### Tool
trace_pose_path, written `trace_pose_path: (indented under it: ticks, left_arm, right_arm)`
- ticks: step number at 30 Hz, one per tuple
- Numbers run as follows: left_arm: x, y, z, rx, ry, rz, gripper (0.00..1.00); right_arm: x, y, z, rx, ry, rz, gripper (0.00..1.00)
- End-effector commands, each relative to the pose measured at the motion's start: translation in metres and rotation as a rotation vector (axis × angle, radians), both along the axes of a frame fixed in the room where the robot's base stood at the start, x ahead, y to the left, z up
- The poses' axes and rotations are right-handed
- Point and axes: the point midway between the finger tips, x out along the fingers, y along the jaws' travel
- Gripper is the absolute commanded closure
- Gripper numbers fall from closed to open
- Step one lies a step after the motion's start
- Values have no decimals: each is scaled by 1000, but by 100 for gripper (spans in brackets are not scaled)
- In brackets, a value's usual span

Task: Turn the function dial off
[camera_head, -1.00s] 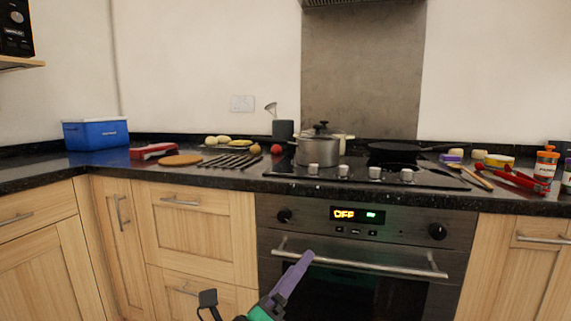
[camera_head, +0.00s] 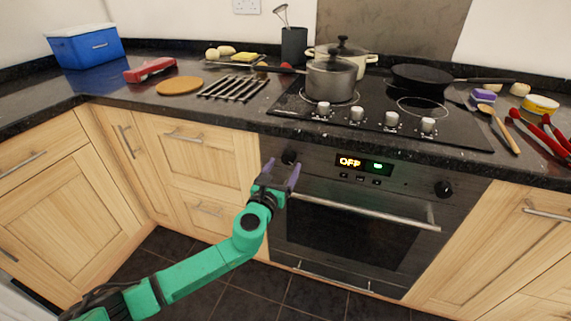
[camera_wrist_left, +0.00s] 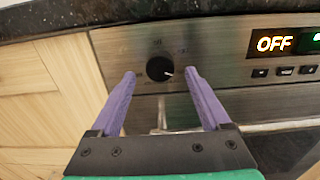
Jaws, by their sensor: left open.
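The function dial is a round black knob (camera_head: 290,157) at the left end of the oven's control panel. In the left wrist view the dial (camera_wrist_left: 160,68) has a pale pointer mark facing right and slightly down. The oven display (camera_head: 362,163) reads "OFF" with a green sign beside it. My left gripper (camera_head: 282,168) is open just in front of the dial. In the wrist view its two purple fingers (camera_wrist_left: 158,80) stand to the left and right of the dial, with gaps on both sides; contact is not visible. My right gripper is not in view.
A second black knob (camera_head: 444,189) sits at the panel's right end. The oven handle bar (camera_head: 365,212) runs below the panel. The hob (camera_head: 385,118) above holds a pot (camera_head: 331,80) and a pan (camera_head: 420,78). The worktop edge overhangs the panel.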

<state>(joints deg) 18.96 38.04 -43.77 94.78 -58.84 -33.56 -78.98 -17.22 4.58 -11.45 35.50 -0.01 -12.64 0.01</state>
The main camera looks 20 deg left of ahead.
Motion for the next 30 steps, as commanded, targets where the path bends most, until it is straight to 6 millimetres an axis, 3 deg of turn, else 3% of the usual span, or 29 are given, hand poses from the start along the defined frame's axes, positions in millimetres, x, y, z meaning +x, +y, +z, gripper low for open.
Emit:
trace_pose_path:
  ticks: [4,12,18,19,30]
  left_arm:
    - [18,-1,-1,-1,0,0,20]
    - [21,-2,0,-1,1,-1,20]
    - [20,-2,0,-1,1,-1,96]
    - [20,-2,0,-1,1,-1,100]
    - [20,-2,-1,-53,4,0,100]
  right_arm:
    - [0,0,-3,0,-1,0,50]
    - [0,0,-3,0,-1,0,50]
    - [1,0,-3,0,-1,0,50]
    - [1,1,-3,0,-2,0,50]
    - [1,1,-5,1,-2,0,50]
